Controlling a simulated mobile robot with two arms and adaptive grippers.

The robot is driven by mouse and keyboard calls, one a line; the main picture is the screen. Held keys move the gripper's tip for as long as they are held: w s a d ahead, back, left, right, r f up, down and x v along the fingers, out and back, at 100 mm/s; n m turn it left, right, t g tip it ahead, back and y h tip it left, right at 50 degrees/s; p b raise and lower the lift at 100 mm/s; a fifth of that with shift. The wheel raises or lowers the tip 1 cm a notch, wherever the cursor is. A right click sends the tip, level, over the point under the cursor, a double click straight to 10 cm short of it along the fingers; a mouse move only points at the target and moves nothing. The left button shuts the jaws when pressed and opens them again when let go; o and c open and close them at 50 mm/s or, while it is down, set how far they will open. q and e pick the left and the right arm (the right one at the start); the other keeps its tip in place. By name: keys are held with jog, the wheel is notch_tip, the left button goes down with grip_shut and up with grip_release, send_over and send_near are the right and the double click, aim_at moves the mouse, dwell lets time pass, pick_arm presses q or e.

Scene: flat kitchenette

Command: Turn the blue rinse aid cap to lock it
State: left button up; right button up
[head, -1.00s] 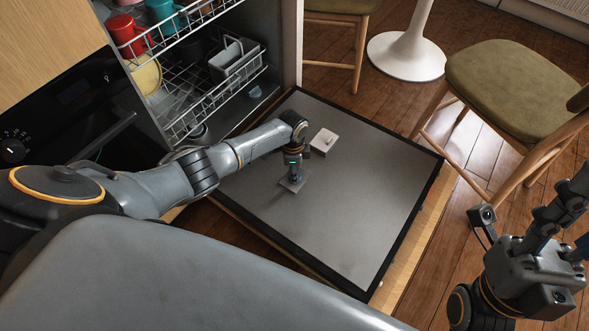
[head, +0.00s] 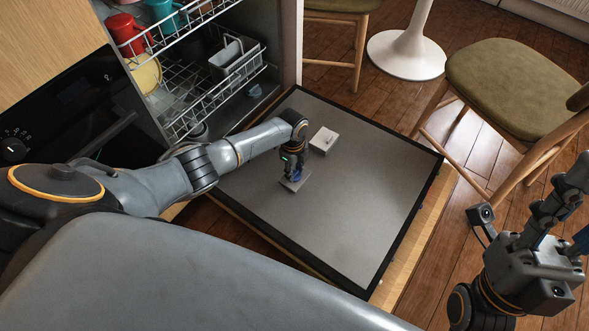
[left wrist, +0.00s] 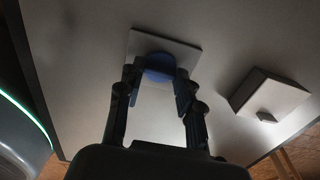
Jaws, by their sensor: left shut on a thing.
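The blue rinse aid cap (left wrist: 158,63) sits on a small pale square plate (left wrist: 186,51) on the inner face of the open dishwasher door (head: 375,190). In the left wrist view the fingers of my left gripper (left wrist: 157,79) are on both sides of the cap and shut on it. They partly hide it. In the head view my left gripper (head: 293,174) points down onto the same plate. The cap's lock mark cannot be made out. My right gripper (head: 572,205) is at the right edge, far from the door, its fingertips partly cut off.
A pale raised box with a small latch (head: 324,140) stands on the door beside the plate; it also shows in the left wrist view (left wrist: 268,94). The dishwasher racks (head: 205,90) hold cups and a basket. A chair (head: 510,85) stands beyond the door's right side.

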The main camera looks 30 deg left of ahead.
dwell(0.3)
pick_arm(q)
jog(key=o, duration=1.1)
jog(key=shift+o, duration=0.2)
notch_tip(320, 180, up, 12)
jog(key=shift+a, duration=0.2)
